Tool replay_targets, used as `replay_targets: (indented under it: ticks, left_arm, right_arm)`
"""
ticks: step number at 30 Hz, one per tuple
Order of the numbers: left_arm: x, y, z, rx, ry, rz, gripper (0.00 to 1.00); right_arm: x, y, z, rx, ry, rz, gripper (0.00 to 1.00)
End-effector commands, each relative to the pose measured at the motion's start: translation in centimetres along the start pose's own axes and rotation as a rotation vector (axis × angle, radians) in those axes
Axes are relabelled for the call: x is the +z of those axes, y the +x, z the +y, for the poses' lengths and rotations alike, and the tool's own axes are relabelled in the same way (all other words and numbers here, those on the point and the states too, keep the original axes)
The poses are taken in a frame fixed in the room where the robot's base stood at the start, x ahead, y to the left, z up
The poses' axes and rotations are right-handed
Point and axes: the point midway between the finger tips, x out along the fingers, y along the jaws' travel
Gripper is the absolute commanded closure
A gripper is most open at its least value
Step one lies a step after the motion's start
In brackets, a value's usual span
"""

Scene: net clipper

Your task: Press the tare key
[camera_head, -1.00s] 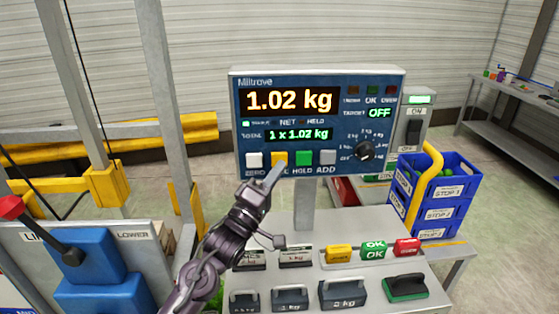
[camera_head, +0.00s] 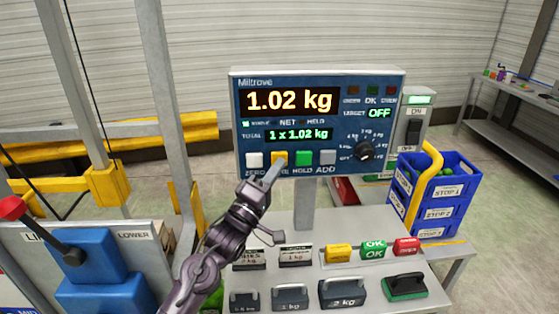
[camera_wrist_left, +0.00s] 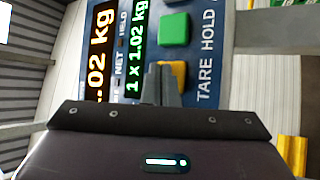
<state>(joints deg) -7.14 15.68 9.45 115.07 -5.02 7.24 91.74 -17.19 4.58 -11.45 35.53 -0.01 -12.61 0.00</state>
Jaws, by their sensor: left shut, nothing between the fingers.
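The scale's blue panel (camera_head: 300,90) reads 1.02 kg, with 1 x 1.02 kg on its total line. The yellow tare key (camera_head: 279,157) is in the key row between the white zero key (camera_head: 255,160) and the green hold key (camera_head: 303,158). My left gripper (camera_head: 276,168) is shut and empty, its fingertips at the lower edge of the tare key. In the left wrist view the fingers (camera_wrist_left: 155,80) overlap part of the yellow key (camera_wrist_left: 178,72); I cannot tell whether they touch it. My right gripper is not in view.
A grey add key (camera_head: 327,157) and a dial (camera_head: 365,150) are on the panel's right. Below stand weights such as the 2 kg block (camera_head: 342,292) and coloured blocks (camera_head: 373,249). Blue crates (camera_head: 440,195) are at right; a red-knobbed lever (camera_head: 12,207) is at left.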

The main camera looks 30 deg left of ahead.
Motion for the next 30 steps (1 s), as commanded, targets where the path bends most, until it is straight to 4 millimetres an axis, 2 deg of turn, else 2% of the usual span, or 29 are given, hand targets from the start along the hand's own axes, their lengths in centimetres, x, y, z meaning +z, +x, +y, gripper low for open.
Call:
replay_targets:
  ticks: [17,30]
  left_arm:
    - [-0.2,0.2,-0.1,0.0,0.0,0.001,1.0]
    - [0.6,-1.0,0.7,0.0,0.0,0.001,1.0]
  right_arm:
    - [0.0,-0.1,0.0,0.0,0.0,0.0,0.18]
    - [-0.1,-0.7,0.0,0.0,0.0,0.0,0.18]
